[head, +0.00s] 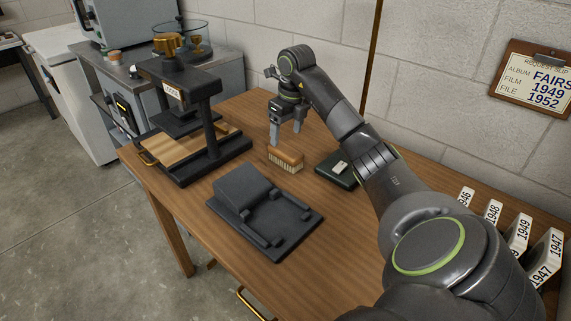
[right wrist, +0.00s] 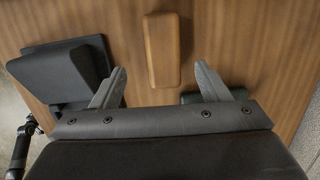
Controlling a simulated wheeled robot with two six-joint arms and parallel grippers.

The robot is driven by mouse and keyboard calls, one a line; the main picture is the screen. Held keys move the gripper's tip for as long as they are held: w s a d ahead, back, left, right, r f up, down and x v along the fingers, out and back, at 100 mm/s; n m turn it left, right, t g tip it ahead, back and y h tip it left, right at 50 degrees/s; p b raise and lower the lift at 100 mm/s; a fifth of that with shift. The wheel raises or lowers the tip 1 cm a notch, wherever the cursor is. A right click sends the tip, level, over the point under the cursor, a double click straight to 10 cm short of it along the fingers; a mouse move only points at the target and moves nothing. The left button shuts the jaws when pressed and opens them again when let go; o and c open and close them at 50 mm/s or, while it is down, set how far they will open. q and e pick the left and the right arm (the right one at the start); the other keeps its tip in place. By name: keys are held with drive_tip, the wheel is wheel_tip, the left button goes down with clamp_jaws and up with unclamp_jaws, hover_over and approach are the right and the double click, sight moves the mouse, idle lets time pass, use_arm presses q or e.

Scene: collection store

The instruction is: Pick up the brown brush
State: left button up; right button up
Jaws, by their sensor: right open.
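The brown brush (head: 286,159) lies on the wooden table, its brown back up and its pale bristles down. My right gripper (head: 286,145) is open just above it in the head view, its fingers pointing down. In the right wrist view the brush's brown back (right wrist: 163,50) shows ahead of the two spread fingertips (right wrist: 161,80), roughly centred between them. Nothing is between the fingers that I can see. My left gripper is not in view.
A black cradle (head: 262,208) lies in front of the brush. A dark green box (head: 337,169) sits close to its right. A black press-like stand (head: 186,120) is at left. Several labelled boxes (head: 518,235) stand at the right edge.

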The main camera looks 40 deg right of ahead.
sight(286, 149)
drive_tip(key=shift+w+f, duration=0.1)
drive_tip(key=shift+f, duration=1.15)
drive_tip(key=f, duration=0.5)
drive_tip(key=shift+w+d+p, duration=0.25)
drive_tip(key=shift+w+p, duration=0.05)
drive_tip(key=shift+w, duration=0.1)
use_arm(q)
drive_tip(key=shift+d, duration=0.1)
use_arm(e)
drive_tip(key=c, duration=1.1)
wheel_tip(286, 149, up, 9)
drive_tip(key=shift+f+p, duration=0.15)
drive_tip(key=shift+p, duration=0.3)
drive_tip(key=shift+r+p, duration=0.3)
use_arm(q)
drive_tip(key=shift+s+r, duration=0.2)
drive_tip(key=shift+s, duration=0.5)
use_arm(e)
drive_tip(key=shift+r, duration=0.35)
